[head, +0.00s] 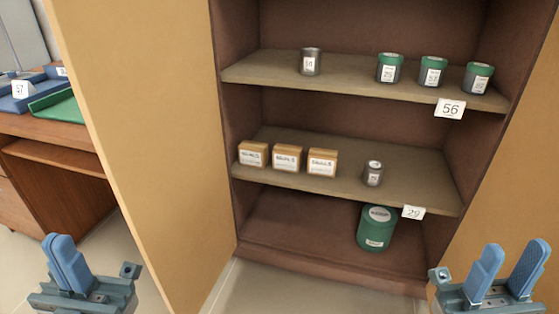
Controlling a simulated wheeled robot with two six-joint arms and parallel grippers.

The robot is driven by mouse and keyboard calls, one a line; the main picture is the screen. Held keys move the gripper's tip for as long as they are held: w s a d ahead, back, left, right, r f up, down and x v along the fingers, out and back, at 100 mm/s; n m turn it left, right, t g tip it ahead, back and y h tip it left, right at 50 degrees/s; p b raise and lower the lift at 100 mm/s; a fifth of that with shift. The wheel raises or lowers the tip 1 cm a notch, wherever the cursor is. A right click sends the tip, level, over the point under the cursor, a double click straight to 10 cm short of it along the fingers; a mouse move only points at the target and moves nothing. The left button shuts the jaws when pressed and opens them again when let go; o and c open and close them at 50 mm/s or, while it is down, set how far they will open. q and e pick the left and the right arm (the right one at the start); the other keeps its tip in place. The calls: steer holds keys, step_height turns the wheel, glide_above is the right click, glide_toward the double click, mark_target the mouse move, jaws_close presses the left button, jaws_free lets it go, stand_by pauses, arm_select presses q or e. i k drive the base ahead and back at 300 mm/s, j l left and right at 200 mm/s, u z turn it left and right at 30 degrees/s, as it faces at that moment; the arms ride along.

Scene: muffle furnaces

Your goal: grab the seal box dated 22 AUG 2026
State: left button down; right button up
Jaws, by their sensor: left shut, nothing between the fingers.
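Three small tan seal boxes stand in a row on the left of the cabinet's middle shelf: a left box (253,153), a middle box (287,158) and a right box (322,162). Each has a white label with print too small to read, so I cannot tell which is dated 22 AUG 2026. My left gripper (64,262) is at the lower left, shut and empty, in front of the open left door. My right gripper (506,272) is at the lower right, with its fingers apart and nothing between them. Both are well away from the boxes.
A small grey can (373,174) stands right of the boxes. The upper shelf (350,84) holds another grey can (310,62) and several green-lidded jars (390,68). A green drum (376,228) stands on the cabinet floor. Open doors flank the cabinet: left (150,120), right (510,200). A desk (60,190) is at left.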

mark_target(253, 155)
steer(key=i+j+z, duration=0.2)
steer(key=i+z, duration=0.3)
steer(key=i+j+z, duration=0.2)
steer(key=j+z, duration=0.25)
steer(key=l, duration=0.1)
